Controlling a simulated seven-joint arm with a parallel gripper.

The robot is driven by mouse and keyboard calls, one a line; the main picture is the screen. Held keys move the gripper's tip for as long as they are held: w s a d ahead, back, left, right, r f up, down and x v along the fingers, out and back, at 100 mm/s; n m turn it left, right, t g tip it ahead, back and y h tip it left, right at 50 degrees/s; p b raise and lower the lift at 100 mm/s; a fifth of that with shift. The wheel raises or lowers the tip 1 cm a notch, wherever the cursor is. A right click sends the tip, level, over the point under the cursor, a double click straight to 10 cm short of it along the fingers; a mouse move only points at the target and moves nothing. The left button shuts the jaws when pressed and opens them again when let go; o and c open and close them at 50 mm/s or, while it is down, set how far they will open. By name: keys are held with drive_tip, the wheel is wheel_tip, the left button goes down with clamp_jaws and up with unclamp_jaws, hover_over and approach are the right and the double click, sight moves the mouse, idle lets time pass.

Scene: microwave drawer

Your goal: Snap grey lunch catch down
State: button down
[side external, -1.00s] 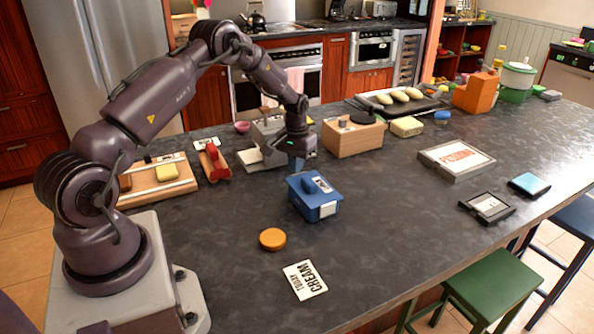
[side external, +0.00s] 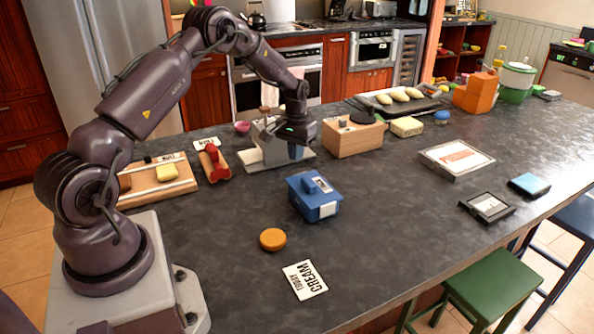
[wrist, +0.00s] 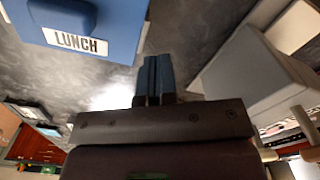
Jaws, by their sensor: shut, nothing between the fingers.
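The blue lunch box (side external: 316,197) stands on the dark counter, with a raised blue handle on its lid. Its white LUNCH label (wrist: 81,42) shows in the wrist view at upper left. A pale grey catch-like plate (side external: 328,210) is on the box's right front side; I cannot tell whether it is up or down. My gripper (side external: 296,153) is shut and empty, just behind the box and apart from it. In the wrist view, its closed fingers (wrist: 154,78) point at bare counter, right of the box. The catch does not show clearly there.
A grey block-like device (side external: 265,145) on a pale base is close behind my gripper; a wooden box (side external: 352,138) stands to its right. An orange disc (side external: 272,239) and a CREAM card (side external: 305,280) lie in front.

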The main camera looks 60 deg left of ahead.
drive_tip(key=shift+r, duration=2.1)
drive_tip(key=s+d+r+m+t, duration=0.5)
drive_tip(key=s+d+r+m, duration=0.1)
drive_tip(key=s+d+r, duration=1.6)
drive_tip(key=shift+s+d+r+t, duration=0.25)
drive_tip(key=shift+s+d, duration=0.85)
drive_tip(key=shift+d, duration=1.15)
drive_tip(key=shift+f, duration=0.1)
